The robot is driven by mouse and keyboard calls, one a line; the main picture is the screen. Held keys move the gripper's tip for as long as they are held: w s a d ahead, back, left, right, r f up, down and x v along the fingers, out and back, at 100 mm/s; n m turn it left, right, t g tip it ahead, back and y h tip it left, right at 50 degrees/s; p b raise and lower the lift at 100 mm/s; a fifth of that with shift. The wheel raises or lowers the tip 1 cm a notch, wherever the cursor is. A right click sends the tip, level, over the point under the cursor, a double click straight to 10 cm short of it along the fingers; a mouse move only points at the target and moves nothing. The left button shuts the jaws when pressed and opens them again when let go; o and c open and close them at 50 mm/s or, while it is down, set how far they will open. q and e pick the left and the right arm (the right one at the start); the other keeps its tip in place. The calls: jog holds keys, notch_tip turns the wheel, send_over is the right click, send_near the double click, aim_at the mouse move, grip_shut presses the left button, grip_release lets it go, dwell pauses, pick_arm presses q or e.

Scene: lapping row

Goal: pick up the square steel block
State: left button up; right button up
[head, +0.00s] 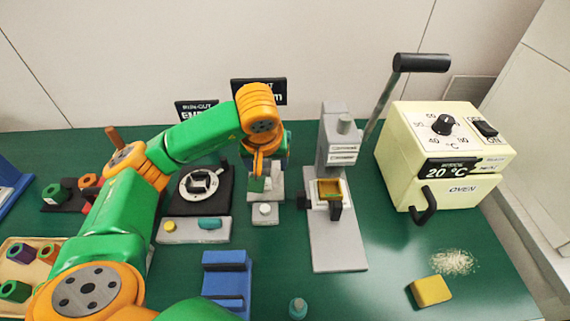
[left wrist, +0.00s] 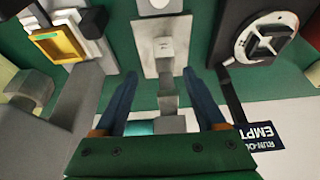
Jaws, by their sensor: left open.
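My left gripper (left wrist: 160,73) is open and points down over the stand. Its two dark blue fingers are apart, on either side of the stand's grey upright parts (left wrist: 168,103), with nothing held. In the head view the left gripper (head: 264,172) is above and behind the block and partly hides the stand. My right gripper is not seen.
A grey press-like stand (head: 336,240) is just to the right, with a yellow-framed piece on it. A black fixture (head: 190,208) is to the left. A cream oven (head: 445,160) stands at the right. A blue holder (head: 227,285) and a yellow block (head: 430,291) lie nearer.

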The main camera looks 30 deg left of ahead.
aim_at(266, 171)
pick_arm(q)
jog(key=shift+a+f, duration=0.15)
jog(key=shift+f, duration=0.3)
jog(key=x, duration=0.5)
jog(key=shift+s+a+f+p, duration=0.15)
jog(key=shift+s+p, duration=0.25)
jog(key=shift+w+f, duration=0.15)
grip_shut()
